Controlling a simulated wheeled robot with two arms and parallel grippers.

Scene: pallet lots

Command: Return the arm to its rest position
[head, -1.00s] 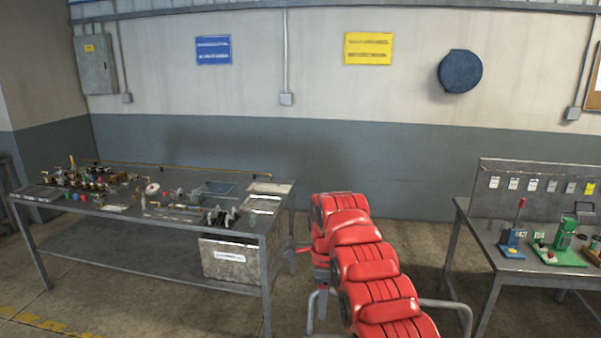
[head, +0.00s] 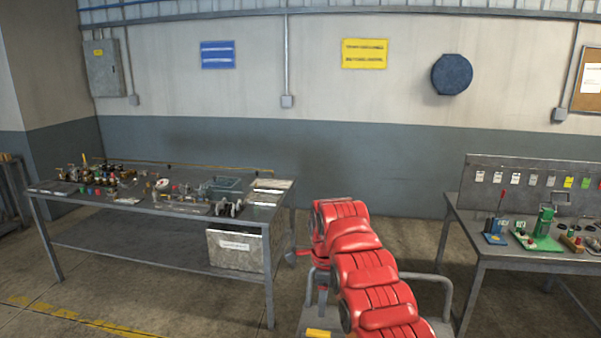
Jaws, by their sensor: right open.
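My right arm (head: 365,268) is red and segmented. It rises from the bottom edge, right of centre, and bends at the top. My right gripper (head: 300,253) hangs at the far end of this arm, small and partly hidden by the arm links. It is open and I see nothing held in it. It shows beside the right end of the left workbench (head: 150,208), apart from the parts on top as far as I can tell. My left gripper is not in view.
The left workbench carries many small parts and a grey bin (head: 235,250) below its top. A right bench (head: 500,252) holds a blue device (head: 495,232) and a green device (head: 543,228).

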